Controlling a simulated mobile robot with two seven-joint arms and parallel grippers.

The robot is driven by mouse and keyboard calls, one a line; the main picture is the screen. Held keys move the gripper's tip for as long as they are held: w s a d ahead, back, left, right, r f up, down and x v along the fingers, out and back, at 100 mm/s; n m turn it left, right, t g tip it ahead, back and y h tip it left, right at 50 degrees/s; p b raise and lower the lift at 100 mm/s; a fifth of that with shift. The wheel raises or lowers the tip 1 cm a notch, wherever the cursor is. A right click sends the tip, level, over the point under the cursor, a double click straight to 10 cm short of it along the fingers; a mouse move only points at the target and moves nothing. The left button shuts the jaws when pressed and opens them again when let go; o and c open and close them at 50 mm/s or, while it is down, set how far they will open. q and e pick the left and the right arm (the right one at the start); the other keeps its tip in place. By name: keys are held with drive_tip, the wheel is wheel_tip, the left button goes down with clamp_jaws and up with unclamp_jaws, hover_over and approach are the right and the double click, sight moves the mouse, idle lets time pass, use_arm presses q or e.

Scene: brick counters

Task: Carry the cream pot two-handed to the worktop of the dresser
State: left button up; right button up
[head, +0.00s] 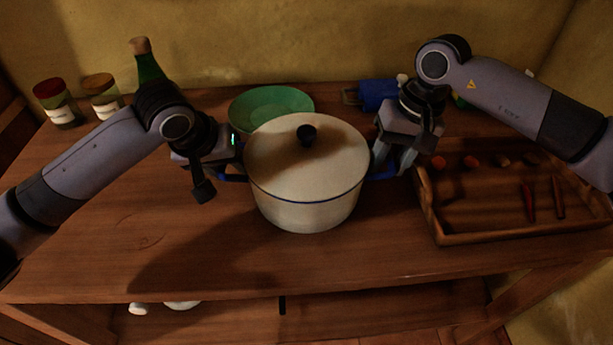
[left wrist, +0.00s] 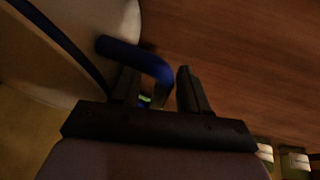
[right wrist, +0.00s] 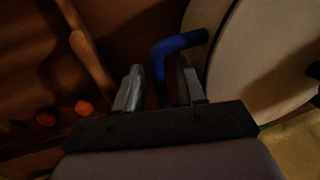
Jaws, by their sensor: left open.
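The cream pot (head: 305,207) stands upright on a wooden worktop (head: 150,228), with its lid on, a dark knob and a blue rim. Its left blue handle (head: 233,178) is partly hidden by my left gripper (head: 212,175); in the left wrist view the blue handle (left wrist: 150,58) reaches between the open fingers. My right gripper (head: 402,158) is at the right blue handle (head: 383,173). In the right wrist view that handle (right wrist: 178,44) reaches between the fingers, which stand apart.
A wooden tray (head: 470,238) with vegetables lies close right of the pot. A green bowl (head: 268,102) and a blue object (head: 378,94) are behind. Two jars (head: 58,103) and a green bottle (head: 148,70) stand back left. The worktop's front left is clear.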

use_arm(q)
clamp_jaws()
use_arm(e)
clamp_jaws()
idle(0.9)
use_arm(q)
drive_tip(key=shift+w+r, duration=0.1)
drive_tip(key=shift+r, duration=0.1)
use_arm(e)
drive_tip(key=shift+w+r, duration=0.1)
drive_tip(key=shift+r, duration=0.1)
